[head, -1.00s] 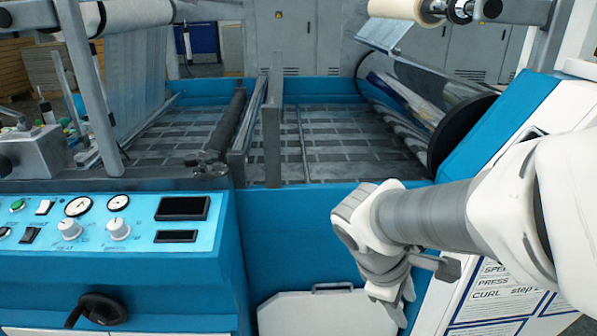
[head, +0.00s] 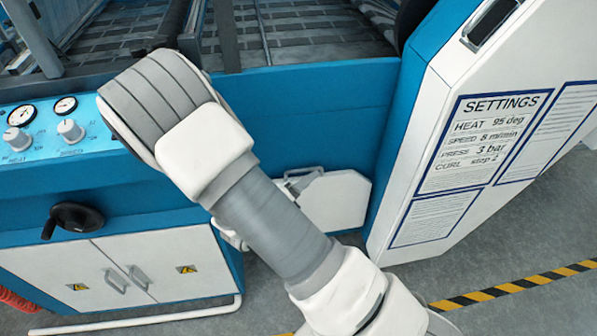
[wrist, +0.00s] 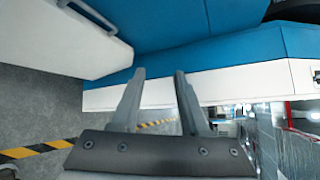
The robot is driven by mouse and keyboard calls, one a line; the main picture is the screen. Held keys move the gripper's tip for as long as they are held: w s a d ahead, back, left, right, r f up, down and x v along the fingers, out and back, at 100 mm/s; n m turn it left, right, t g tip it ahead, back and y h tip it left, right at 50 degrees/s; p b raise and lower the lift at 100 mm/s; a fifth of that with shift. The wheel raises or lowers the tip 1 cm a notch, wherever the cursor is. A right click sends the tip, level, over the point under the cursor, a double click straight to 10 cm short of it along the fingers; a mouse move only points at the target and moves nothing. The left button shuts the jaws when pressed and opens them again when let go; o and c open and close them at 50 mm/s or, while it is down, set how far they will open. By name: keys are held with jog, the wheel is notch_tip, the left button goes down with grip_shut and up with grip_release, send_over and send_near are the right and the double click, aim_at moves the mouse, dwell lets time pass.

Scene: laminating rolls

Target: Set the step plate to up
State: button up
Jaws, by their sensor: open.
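The step plate (head: 338,202) is a pale panel with cut corners at the foot of the blue machine front in the head view. Its grey handle (head: 303,174) shows at its upper edge. My arm covers its left part, and I cannot tell its exact tilt. In the wrist view the white panel of the step plate (wrist: 55,38) is at the upper left, with its handle bar (wrist: 92,14) at the top. My gripper (wrist: 160,75) is open and empty, to the right of and apart from the handle. In the head view my arm mostly hides it.
A white cabinet (head: 490,60) with a settings sheet slants along the right. A handwheel (head: 75,218) sticks out at the left above white cupboard doors (head: 130,280). A white floor rail (head: 130,320) runs below. Striped tape (head: 510,285) crosses the grey floor.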

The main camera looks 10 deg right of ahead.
jog(key=a+f+n+t+y, duration=0.35)
jog(key=a+f+n, duration=0.25)
jog(key=f+n, duration=0.35)
jog(key=b, duration=0.6)
send_near(301, 171)
jog(key=shift+n+g+y, duration=0.25)
jog(key=shift+n+y, duration=0.1)
jog(key=shift+n, duration=0.1)
jog(key=x, duration=0.8)
jog(key=shift+w+d+r, duration=0.15)
jog(key=shift+d+r, duration=0.05)
jog(key=shift+r, duration=0.05)
grip_shut()
